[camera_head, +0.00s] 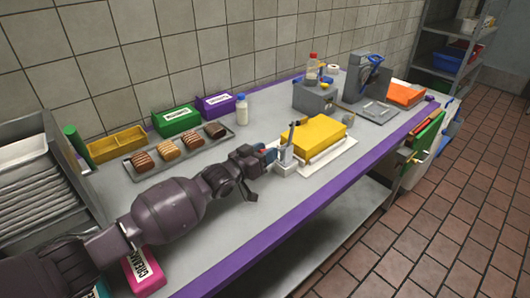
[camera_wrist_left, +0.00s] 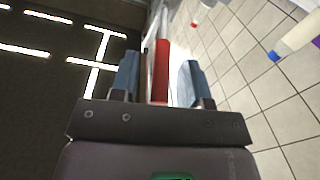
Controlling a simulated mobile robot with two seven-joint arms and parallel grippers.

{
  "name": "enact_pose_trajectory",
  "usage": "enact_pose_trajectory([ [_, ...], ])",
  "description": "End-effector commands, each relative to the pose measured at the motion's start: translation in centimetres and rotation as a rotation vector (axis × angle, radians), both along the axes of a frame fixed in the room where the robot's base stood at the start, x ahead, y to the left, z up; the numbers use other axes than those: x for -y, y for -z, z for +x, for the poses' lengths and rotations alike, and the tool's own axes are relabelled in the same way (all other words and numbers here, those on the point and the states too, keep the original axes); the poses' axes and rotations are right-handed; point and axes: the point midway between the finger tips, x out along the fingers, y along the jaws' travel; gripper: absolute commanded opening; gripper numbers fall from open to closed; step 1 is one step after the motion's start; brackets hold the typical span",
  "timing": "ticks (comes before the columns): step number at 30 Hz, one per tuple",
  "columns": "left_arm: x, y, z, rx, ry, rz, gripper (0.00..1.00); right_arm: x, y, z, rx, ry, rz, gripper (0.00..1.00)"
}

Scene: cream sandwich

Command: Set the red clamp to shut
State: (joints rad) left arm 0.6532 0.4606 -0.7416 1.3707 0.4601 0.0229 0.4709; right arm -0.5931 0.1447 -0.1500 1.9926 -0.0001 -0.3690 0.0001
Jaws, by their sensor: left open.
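A yellow block (camera_head: 318,134) sits on a white board (camera_head: 335,155) near the table's middle. A small grey clamp body (camera_head: 286,158) with an upright part stands at the board's left edge. My left gripper (camera_head: 267,156) is just left of it, its fingers pointing at it. In the left wrist view a red bar (camera_wrist_left: 161,70), apparently the clamp's handle, stands between the two blue fingertips of the left gripper (camera_wrist_left: 159,82). The fingers are open, with a gap visible to the right of the bar. Whether the clamp is open or shut I cannot tell. My right gripper is not in view.
A tray (camera_head: 178,152) of several dark and light bars lies behind my left arm. A pink box (camera_head: 145,272) is near the front left. The table's front right is clear.

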Motion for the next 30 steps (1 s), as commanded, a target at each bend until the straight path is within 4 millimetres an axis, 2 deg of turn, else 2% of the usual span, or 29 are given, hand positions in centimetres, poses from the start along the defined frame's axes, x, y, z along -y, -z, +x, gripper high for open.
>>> enact_pose_trajectory([
  [8, 0.1, 0.0, 0.1, 0.0, 0.0, 0.0, 0.42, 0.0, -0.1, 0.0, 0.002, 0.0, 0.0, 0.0],
  [17, 0.1, 0.0, 0.1, 0.001, 0.0, 0.001, 0.0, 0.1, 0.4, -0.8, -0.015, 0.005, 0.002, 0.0],
  [25, 0.1, -0.1, 0.1, -0.001, -0.001, 0.002, 0.0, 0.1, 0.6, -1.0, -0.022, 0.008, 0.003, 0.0],
  [30, 0.1, -0.7, 0.2, -0.021, -0.001, 0.027, 0.0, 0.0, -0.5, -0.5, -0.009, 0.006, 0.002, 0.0],
])
